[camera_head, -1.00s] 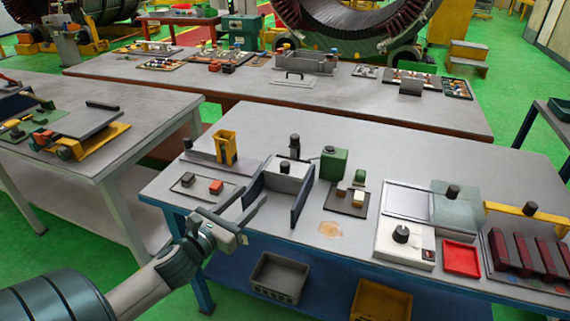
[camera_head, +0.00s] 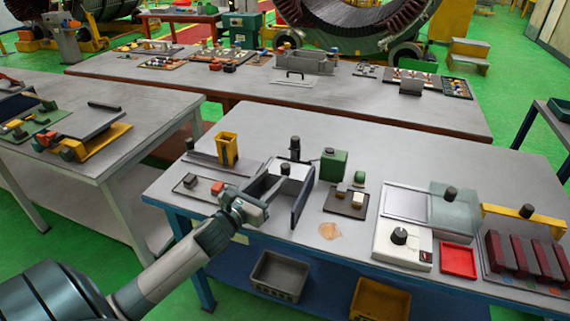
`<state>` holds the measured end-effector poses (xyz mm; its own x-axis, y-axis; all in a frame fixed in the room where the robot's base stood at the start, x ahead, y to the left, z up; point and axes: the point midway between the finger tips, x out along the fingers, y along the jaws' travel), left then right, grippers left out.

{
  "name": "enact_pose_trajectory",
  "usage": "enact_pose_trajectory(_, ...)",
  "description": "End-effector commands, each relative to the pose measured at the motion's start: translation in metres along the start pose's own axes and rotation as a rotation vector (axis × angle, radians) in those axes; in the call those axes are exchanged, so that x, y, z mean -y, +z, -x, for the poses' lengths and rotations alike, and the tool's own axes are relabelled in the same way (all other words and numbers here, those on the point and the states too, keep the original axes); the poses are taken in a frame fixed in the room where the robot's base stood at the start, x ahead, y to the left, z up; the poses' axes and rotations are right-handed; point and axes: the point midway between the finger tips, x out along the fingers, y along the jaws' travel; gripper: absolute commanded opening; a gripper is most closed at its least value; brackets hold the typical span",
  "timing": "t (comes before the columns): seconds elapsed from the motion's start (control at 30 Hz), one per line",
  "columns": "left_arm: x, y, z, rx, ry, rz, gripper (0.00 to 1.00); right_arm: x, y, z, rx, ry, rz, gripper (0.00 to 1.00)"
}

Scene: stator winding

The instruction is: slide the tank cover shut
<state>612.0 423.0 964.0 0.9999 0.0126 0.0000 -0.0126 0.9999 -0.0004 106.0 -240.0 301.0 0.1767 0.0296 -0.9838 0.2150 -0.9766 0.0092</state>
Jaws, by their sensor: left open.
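A see-through greenish cover (camera_head: 456,213) with a black knob (camera_head: 450,193) lies on the right side of the front table. Left of it is a pale rectangular area with a light rim (camera_head: 405,201), probably the tank, which the cover leaves mostly bare. My right gripper is out of view.
A white box with a dial (camera_head: 402,248), a red tray (camera_head: 460,258) and a yellow bar (camera_head: 522,217) surround the cover. A dark plate with small blocks (camera_head: 346,203) lies between fixture and tank.

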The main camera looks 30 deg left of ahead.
Motion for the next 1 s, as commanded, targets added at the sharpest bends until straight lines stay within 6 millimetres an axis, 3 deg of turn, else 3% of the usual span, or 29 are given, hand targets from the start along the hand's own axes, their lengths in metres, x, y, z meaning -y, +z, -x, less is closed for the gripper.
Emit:
enact_pose_trajectory(0.4,0.0,0.002,-0.06,0.001,0.0,0.001,0.43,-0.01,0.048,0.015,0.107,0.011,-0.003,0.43)
enact_pose_trajectory(0.63,0.001,0.001,-0.075,0.0,-0.001,0.0,0.43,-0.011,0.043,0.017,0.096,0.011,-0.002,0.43)
enact_pose_trajectory(0.97,0.001,0.0,-0.077,0.0,-0.001,0.0,0.43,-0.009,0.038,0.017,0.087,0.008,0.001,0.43)
enact_pose_trajectory(1.0,0.001,0.0,-0.077,0.0,-0.001,0.0,0.36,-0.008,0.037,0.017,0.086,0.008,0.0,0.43)
